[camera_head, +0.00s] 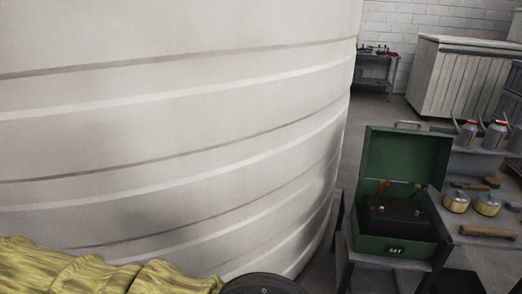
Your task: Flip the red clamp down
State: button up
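A green metal box (405,152) with its lid raised stands on a small stand at the right in the head view. A black battery (402,212) sits inside it. A small red part (385,184) shows at the back left of the battery, and another red part (419,187) at the back right. They are too small to tell which is the red clamp or how it is tilted. My gripper is not in view. A dark round part at the bottom centre may belong to my arm, but I cannot be sure.
A large pale ribbed tank (180,120) fills the left and centre. Yellow wrinkled material (95,274) lies at the bottom left. A grey bench (482,226) to the right holds cans, tins and a wooden-handled tool (490,232). A pale cabinet (450,80) and bare floor lie behind.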

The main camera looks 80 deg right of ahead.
aim_at(383, 187)
jog(key=z, duration=3.3)
jog(key=i, duration=0.3)
